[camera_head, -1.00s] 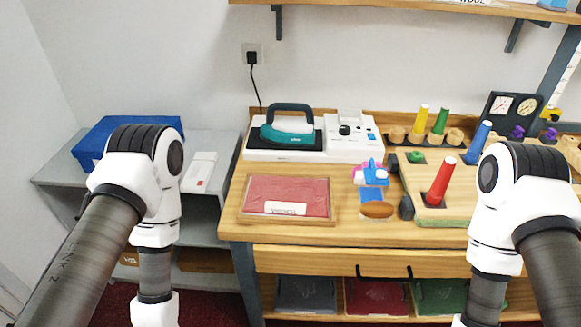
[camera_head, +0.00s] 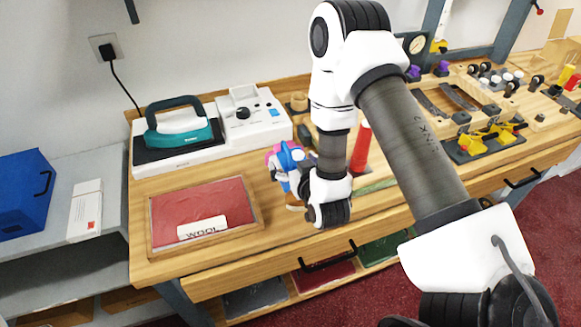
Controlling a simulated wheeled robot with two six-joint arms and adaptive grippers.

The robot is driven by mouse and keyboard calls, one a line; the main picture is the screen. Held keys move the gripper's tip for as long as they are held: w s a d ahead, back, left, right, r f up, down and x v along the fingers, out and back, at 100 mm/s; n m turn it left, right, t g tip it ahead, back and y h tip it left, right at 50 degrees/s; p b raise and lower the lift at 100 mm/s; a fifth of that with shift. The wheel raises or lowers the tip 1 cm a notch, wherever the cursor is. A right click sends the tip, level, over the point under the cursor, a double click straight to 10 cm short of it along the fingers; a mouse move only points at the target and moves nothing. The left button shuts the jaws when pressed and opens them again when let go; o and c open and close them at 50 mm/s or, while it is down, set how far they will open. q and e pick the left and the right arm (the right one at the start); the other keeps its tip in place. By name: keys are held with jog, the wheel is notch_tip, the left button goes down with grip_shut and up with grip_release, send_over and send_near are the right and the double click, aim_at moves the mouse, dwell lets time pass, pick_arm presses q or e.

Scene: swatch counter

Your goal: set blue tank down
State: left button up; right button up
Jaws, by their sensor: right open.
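A small blue, white and pink item (camera_head: 287,157), which could be the blue tank, is on the wooden table right of the red framed panel. It is partly covered by my right wrist, so its full shape is hidden. My right gripper (camera_head: 299,187) hangs down close beside it, open. Its fingertips are hard to make out, and I cannot tell if they touch the item. My left gripper is out of view.
The teal iron (camera_head: 178,124) stands on its dark pad beside a white control box (camera_head: 250,114). The red panel (camera_head: 203,214) carries a "WOOL" label. A red peg (camera_head: 361,147) stands behind my right arm. A blue box (camera_head: 25,192) is on the grey shelf at left.

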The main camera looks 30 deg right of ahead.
jog(key=shift+w+d+f, duration=0.1)
jog(key=shift+w+d, duration=0.2)
jog(key=shift+d, duration=0.05)
jog(key=shift+a, duration=0.15)
jog(key=c, duration=0.4)
jog(key=shift+w, duration=0.1)
jog(key=c, duration=1.1)
jog(key=shift+o, duration=0.2)
